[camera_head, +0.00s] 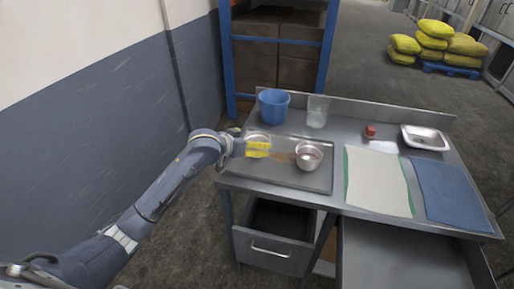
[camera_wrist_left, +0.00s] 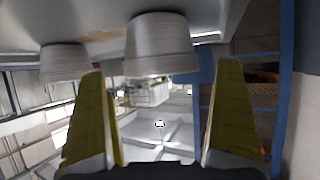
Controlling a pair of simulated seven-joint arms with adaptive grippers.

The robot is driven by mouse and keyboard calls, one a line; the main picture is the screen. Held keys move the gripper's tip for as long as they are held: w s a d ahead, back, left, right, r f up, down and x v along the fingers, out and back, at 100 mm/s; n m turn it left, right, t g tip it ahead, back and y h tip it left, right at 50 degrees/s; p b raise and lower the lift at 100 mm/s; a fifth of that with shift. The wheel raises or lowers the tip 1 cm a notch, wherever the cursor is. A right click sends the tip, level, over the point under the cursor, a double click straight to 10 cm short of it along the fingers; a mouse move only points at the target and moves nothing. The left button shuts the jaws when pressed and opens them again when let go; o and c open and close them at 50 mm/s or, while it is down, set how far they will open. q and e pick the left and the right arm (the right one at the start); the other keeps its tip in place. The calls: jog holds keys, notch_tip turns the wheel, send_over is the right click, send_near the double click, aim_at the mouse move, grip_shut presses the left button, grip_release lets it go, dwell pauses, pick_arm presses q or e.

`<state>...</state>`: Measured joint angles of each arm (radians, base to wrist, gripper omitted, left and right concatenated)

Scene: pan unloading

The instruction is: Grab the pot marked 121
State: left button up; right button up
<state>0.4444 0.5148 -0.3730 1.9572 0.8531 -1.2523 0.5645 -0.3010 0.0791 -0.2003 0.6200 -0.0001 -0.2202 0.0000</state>
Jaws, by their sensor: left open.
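Two small metal pots stand on a grey tray (camera_head: 318,183) on the metal table. One pot (camera_head: 309,158) is at the tray's right part. The other pot (camera_head: 257,136) is partly hidden behind my left gripper (camera_head: 263,149). My left gripper, with yellow fingers, is open and empty at the tray's left part. In the left wrist view, which looks upside down, the nearer pot (camera_wrist_left: 160,45) is ahead, lined up with the gap between the open fingers (camera_wrist_left: 160,110). The other pot (camera_wrist_left: 64,62) is to its left. I cannot read any number on either pot.
A blue bucket (camera_head: 273,107) and a clear container (camera_head: 317,112) stand behind the tray. An open drawer (camera_head: 273,247) is below.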

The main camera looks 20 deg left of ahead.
aim_at(264, 140)
pick_arm(q)
jog(key=shift+x, duration=2)
jog(key=shift+a, duration=0.1)
jog(key=c, duration=1.1)
